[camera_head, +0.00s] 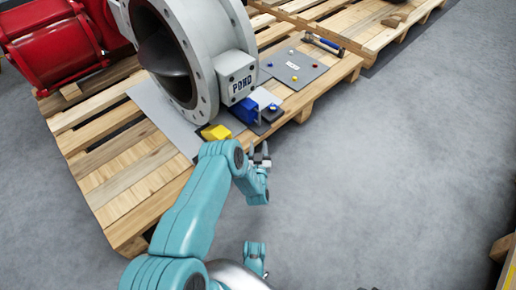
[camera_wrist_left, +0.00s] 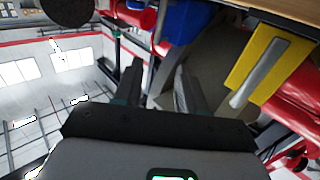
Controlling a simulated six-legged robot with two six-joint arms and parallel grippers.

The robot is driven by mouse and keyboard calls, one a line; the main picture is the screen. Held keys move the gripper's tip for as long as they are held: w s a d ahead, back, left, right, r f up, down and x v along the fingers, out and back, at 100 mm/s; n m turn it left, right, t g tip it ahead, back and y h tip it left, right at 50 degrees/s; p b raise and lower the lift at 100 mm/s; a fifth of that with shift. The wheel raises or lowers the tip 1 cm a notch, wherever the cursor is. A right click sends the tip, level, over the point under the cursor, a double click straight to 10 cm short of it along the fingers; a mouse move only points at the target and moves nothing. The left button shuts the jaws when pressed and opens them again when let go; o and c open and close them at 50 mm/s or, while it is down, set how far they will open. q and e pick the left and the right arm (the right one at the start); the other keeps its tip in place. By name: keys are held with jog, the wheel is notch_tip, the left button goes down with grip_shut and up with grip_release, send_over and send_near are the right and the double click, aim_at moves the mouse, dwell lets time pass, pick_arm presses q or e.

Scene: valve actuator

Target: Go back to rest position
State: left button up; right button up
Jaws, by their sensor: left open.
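My left gripper (camera_head: 260,153) shows at the end of the teal arm, just off the front edge of the pallet, near the yellow block and the blue parts. It is open, and nothing shows between its fingers. In the left wrist view its two dark fingers (camera_wrist_left: 159,88) stand apart with a gap between them. My right gripper does not show in either view.
A grey valve body (camera_head: 205,45) stands on the wooden pallet (camera_head: 130,190). A yellow block (camera_head: 216,132) and a blue part (camera_head: 245,110) lie before it.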

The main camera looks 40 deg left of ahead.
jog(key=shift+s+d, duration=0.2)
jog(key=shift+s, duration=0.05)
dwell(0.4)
